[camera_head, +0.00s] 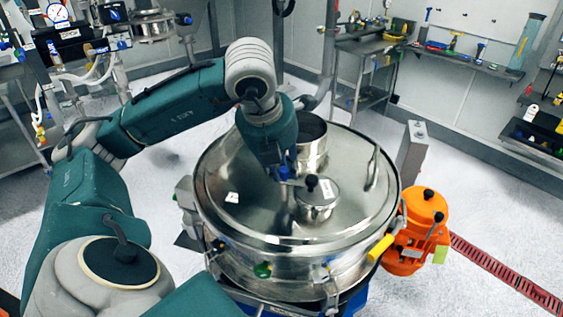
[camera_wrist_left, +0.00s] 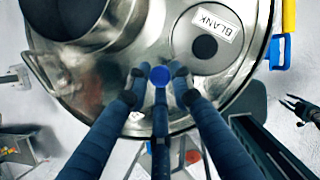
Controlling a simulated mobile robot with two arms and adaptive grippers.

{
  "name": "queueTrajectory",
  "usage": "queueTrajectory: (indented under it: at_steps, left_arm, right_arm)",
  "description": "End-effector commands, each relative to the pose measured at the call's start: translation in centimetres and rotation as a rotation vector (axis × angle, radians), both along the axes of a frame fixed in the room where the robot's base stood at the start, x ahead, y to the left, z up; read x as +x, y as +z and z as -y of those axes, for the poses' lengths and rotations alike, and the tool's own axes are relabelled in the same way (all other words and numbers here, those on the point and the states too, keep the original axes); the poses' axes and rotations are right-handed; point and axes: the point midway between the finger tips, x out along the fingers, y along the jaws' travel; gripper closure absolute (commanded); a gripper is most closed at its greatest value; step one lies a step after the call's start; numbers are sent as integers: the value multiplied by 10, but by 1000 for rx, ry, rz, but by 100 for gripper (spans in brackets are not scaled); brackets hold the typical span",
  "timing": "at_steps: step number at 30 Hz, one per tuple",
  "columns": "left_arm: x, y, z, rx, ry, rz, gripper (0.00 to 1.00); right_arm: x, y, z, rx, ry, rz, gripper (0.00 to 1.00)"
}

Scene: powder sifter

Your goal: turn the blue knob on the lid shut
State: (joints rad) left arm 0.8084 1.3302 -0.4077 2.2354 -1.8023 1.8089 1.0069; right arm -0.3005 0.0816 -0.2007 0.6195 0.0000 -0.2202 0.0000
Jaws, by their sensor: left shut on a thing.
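The blue knob (camera_wrist_left: 160,76) sits on the steel lid (camera_wrist_left: 135,55) of the round sifter. In the wrist view my left gripper (camera_wrist_left: 159,84) is shut on the knob, one finger on each side. In the head view my left gripper (camera_head: 283,176) reaches down onto the lid (camera_head: 240,209) near its middle, where the wrist hides most of the fingers and the knob.
On the lid, an open steel cylinder (camera_head: 312,157) stands behind the gripper and a capped port (camera_head: 316,205) labelled BLANK is close to its right. A raised handle (camera_head: 373,166) is farther right.

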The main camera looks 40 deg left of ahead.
Motion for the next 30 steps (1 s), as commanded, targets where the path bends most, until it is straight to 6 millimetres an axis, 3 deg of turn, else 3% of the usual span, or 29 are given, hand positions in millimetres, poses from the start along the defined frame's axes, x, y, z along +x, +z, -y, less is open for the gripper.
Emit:
queueTrajectory:
  at_steps: [17, 18, 20, 30]
  left_arm:
    - [5, 7, -1, 0, 34, 24, 100]
    - [5, 7, -1, 0, 34, 25, 70]
    - [4, 6, -1, 0, 33, 23, 61]
    - [1, 6, 0, 1, 30, 11, 61]
  right_arm:
    - [0, 2, 0, 0, 0, 1, 59]
    - [0, 2, 0, 0, 0, 1, 59]
    - [0, 2, 0, 0, 0, 1, 59]
    - [1, 2, -2, 2, -2, 2, 59]
